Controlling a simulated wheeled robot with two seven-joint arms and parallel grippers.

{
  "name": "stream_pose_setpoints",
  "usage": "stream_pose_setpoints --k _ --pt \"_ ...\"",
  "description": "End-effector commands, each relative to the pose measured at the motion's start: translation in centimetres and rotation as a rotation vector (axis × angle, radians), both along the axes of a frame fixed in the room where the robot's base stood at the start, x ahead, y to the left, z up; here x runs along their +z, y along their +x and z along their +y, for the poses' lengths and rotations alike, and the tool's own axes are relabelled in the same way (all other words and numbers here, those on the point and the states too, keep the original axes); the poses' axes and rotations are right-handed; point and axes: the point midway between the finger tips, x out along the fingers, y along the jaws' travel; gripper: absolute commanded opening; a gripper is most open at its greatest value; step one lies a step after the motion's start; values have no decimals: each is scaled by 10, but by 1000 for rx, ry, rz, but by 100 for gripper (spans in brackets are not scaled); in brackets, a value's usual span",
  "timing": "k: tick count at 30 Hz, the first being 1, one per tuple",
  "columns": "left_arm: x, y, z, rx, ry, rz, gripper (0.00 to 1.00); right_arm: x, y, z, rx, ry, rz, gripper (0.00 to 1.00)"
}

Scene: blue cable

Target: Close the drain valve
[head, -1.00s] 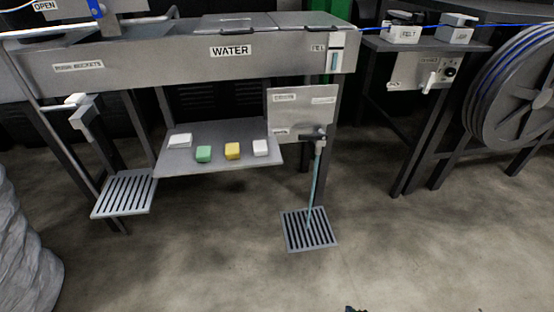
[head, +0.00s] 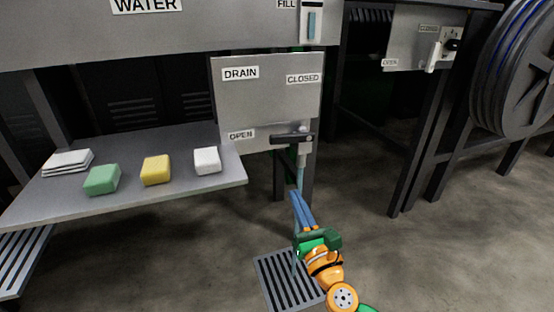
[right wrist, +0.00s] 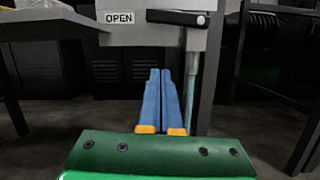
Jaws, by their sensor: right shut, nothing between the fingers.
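The drain valve's black lever (head: 288,138) lies about level on the grey drain panel (head: 262,100), its free end pointing left beside the OPEN label (head: 241,135). The CLOSED label (head: 303,79) is above, at the panel's upper right. A thin bluish stream (head: 300,178) runs down from the valve spout. My right gripper (head: 298,193) is below the lever and apart from it, blue fingers together, empty, pointing up and forward. In the right wrist view the fingertips (right wrist: 164,72) sit below the lever (right wrist: 172,17), beside the stream (right wrist: 192,75). My left gripper is not in view.
A shelf (head: 140,195) with white, green and yellow blocks stands left of the panel. A slotted floor grate (head: 280,285) is below the valve. A second panel (head: 405,45) with its own lever and a cable reel (head: 515,80) stand right. Open floor lies between.

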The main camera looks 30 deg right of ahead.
Motion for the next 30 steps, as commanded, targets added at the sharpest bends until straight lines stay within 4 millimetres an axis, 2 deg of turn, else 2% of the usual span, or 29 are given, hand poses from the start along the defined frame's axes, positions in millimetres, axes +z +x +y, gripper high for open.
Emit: stream_pose_setpoints --k 4,7,13,17,18,22,27,30 --pt "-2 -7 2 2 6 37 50 4 12 -3 0 2 -1 0" --pt "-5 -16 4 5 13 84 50 9 30 -8 0 1 -3 0" --pt "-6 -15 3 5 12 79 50 19 72 -19 0 3 -4 0" --pt "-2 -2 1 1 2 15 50 27 97 -26 0 3 -3 0" --pt "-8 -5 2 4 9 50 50 38 95 -26 1 1 0 0" --pt "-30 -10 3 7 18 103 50 53 94 -27 2 2 0 0" --pt "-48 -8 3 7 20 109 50 63 93 -28 1 3 1 0" --pt "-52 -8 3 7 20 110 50 64 93 -28 1 3 1 0"
